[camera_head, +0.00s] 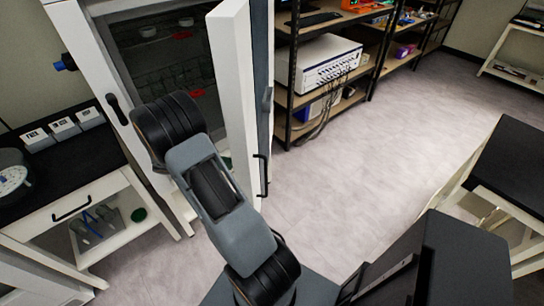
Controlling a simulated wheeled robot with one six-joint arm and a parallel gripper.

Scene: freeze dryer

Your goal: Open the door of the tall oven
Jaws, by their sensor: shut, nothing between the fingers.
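The tall oven (84,40) is a white upright cabinet at upper left. Its dark interior (150,45) shows, with wire shelves and small red items. Its door (233,70) stands wide open, swung out toward me and seen nearly edge-on. A black bar handle (263,175) sits low on the right face of the door. My arm rises from the bottom middle to a black joint in front of the oven opening and covers part of the interior and the door's lower edge. My gripper is not visible; the arm beyond that joint is hidden.
A black-topped bench (85,160) with small white boxes stands left of the oven. A shelf rack (292,75) holding a white instrument (325,62) is behind the door. A black-topped table (520,165) is at right. The grey floor (340,190) between is clear.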

